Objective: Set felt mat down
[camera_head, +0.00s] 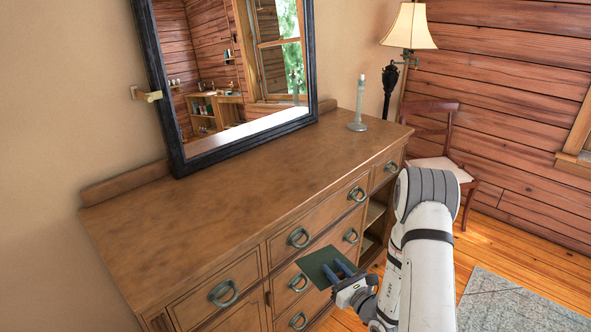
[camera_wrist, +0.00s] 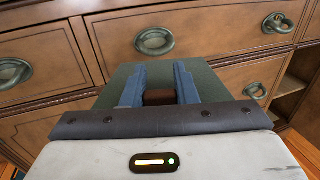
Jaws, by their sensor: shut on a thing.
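The felt mat (camera_head: 316,265) is a thin dark green square. My gripper (camera_head: 340,269) is shut on it and holds it in front of the dresser's drawers, below the level of the dresser top (camera_head: 215,210). In the wrist view the mat (camera_wrist: 203,80) spreads out beyond and to both sides of the two blue fingers of my gripper (camera_wrist: 160,85). A small brown patch shows between the fingers; I cannot tell what it is. The mat's near part is hidden by the fingers and gripper body.
A candlestick with a pale candle (camera_head: 359,108) stands at the dresser top's far right end. A dark-framed mirror (camera_head: 240,75) stands at its back. The rest of the top is bare. Drawer handles (camera_head: 223,293) stick out from the front. A chair (camera_head: 440,150) and lamp (camera_head: 409,28) stand beyond.

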